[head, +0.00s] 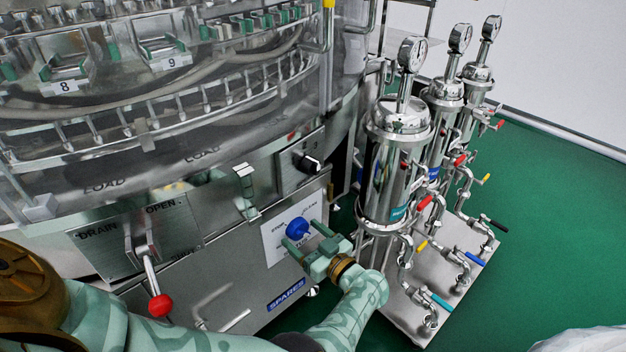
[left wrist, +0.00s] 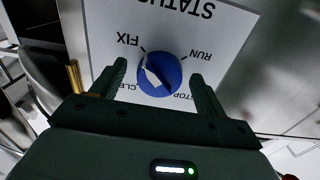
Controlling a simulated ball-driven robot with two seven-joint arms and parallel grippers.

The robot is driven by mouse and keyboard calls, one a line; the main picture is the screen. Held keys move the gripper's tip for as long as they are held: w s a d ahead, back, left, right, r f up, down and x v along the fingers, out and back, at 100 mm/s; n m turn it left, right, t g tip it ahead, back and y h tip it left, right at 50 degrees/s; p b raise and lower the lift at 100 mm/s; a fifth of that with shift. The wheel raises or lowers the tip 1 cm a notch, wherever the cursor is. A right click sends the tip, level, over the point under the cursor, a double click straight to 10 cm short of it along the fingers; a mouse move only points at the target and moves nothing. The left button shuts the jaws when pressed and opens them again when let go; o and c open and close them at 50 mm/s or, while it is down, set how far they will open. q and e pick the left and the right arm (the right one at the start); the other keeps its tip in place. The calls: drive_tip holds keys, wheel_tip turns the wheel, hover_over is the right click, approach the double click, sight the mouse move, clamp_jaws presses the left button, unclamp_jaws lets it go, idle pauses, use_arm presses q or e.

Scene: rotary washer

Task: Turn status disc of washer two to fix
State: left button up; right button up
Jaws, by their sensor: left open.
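The status disc is a blue round knob (head: 298,228) on a white label panel (head: 276,236) at the front of the washer. In the left wrist view the knob (left wrist: 166,72) carries a white mark on its left side, towards FIX and the partly hidden CLEAN; its exact heading is hard to tell. FIX stands upper left, RUN right and STOP lower right, all upside down. My left gripper (head: 303,235) is open, its fingers on either side of the knob in the left wrist view (left wrist: 160,70). Contact cannot be told. My right gripper is not in view.
A black knob (head: 307,163) sits above the panel. A red-ended lever (head: 159,305) stands out on the left below DRAIN and OPEN. Steel filter cylinders (head: 392,170) with gauges and valves stand close on the right. Green floor (head: 550,260) is free beyond them.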

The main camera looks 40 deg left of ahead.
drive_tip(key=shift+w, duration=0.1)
use_arm(q)
drive_tip(key=s+d, duration=0.1)
drive_tip(key=d, duration=1.5)
drive_tip(key=shift+s+d, duration=0.15)
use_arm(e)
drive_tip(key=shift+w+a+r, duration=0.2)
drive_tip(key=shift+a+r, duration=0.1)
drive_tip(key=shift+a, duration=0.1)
